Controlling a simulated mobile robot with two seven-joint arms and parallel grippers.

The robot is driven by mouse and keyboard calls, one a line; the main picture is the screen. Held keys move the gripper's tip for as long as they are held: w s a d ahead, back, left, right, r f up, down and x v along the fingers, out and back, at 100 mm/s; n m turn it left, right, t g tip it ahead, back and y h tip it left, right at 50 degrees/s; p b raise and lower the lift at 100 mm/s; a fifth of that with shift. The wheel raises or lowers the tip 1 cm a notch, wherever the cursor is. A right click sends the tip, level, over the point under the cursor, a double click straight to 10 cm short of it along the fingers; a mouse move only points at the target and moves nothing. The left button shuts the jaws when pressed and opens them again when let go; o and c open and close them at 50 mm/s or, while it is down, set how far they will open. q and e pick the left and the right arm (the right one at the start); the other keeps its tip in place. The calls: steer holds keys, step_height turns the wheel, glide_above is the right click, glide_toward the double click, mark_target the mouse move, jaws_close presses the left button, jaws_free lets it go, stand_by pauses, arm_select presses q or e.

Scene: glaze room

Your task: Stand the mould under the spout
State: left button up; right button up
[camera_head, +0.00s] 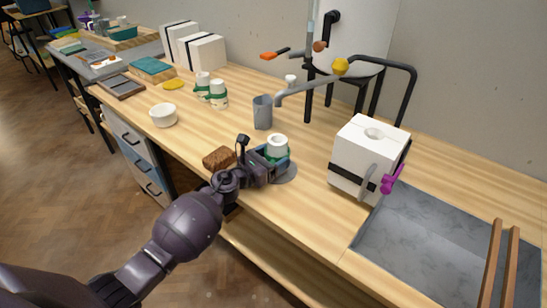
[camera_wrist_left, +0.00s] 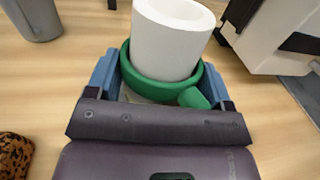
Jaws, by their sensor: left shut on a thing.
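My left gripper (camera_head: 270,157) is shut on a white hollow cylinder with a green band (camera_head: 278,145). In the left wrist view the white cylinder (camera_wrist_left: 168,38) stands up between the blue jaws (camera_wrist_left: 160,85), its open top showing and a green tab at the right. The spout (camera_head: 308,90) is a grey pipe with a yellow knob, behind and above; its end is over or near a grey cup (camera_head: 262,113). A white block mould (camera_head: 370,155) with a black strap, a hole in its top and a purple clamp stands to the right. My right gripper is out of view.
A grey disc (camera_head: 287,174) lies partly hidden under the held cylinder. A brown spotted sponge-like lump (camera_head: 217,158) is left of my gripper. Two white-and-green cylinders (camera_head: 219,94) and a white bowl (camera_head: 163,114) stand farther left. A grey sink (camera_head: 430,245) is at the right.

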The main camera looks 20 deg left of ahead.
arm_select(q)
steer(key=o, duration=1)
steer(key=shift+r, duration=0.15)
steer(key=v, duration=1.2)
